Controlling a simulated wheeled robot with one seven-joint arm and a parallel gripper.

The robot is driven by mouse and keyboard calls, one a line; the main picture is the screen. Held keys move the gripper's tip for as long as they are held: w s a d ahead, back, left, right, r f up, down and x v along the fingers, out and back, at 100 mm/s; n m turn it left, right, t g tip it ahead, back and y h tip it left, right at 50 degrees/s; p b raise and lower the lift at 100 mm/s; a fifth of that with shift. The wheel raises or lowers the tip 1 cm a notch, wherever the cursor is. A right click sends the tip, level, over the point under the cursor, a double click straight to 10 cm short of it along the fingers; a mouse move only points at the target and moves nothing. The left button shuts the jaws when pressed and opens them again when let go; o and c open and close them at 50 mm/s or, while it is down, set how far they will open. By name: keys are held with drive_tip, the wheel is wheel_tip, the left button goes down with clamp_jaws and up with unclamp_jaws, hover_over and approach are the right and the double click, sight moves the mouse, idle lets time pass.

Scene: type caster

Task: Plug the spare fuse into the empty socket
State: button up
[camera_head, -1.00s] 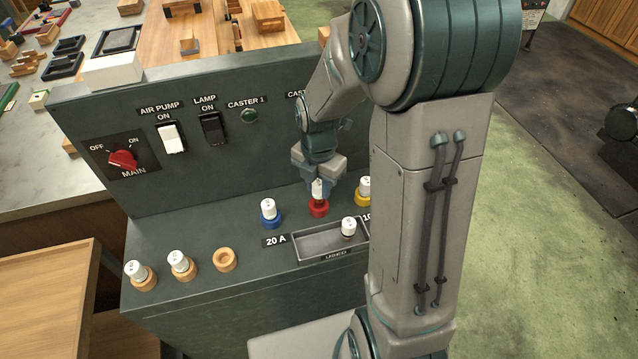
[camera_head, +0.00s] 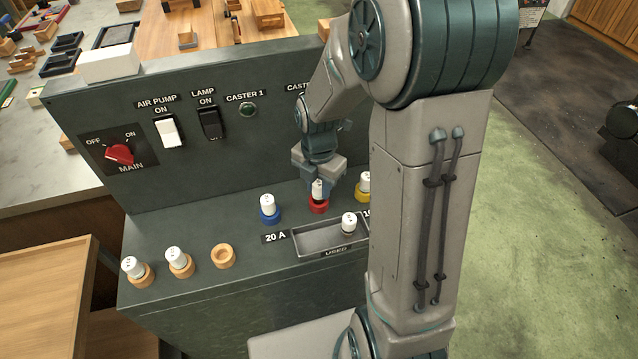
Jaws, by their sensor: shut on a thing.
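My gripper (camera_head: 319,184) points down over the red socket (camera_head: 318,207) on the panel's lower shelf. It is shut on a white-capped fuse (camera_head: 318,189), which stands roughly upright at the red socket. The fingers partly hide the fuse, and I cannot tell how deep it sits. The blue socket (camera_head: 270,217) at left holds a white fuse (camera_head: 268,203). The yellow socket (camera_head: 362,199) at right holds another fuse (camera_head: 364,180), partly behind my arm. An empty wooden holder (camera_head: 223,257) is at front left.
Two wooden holders at far left carry white fuses (camera_head: 131,266) (camera_head: 177,259). The tray marked USED (camera_head: 312,240) has one fuse (camera_head: 348,222) in it. The upright panel (camera_head: 90,180) behind carries a red main switch (camera_head: 119,154) and rocker switches. My arm hides the right side.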

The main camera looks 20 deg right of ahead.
sight(318, 183)
drive_tip(key=shift+f+b, duration=0.45)
drive_tip(key=shift+f, duration=0.25)
drive_tip(key=o, duration=1)
wheel_tip(318, 183, up, 14)
drive_tip(key=shift+f, duration=0.1)
drive_tip(key=s+m+t, duration=0.1)
drive_tip(key=s+m, duration=0.3)
drive_tip(key=m, duration=0.4)
drive_tip(key=s+m+t, duration=0.1)
drive_tip(key=s+m, duration=0.4)
drive_tip(key=m, duration=0.4)
drive_tip(key=s+m+t, duration=0.1)
drive_tip(key=s+m, duration=0.4)
drive_tip(key=m, duration=0.3)
drive_tip(key=shift+s+r+m, duration=0.2)
drive_tip(key=shift+r+m, duration=0.1)
drive_tip(key=shift+m, duration=0.1)
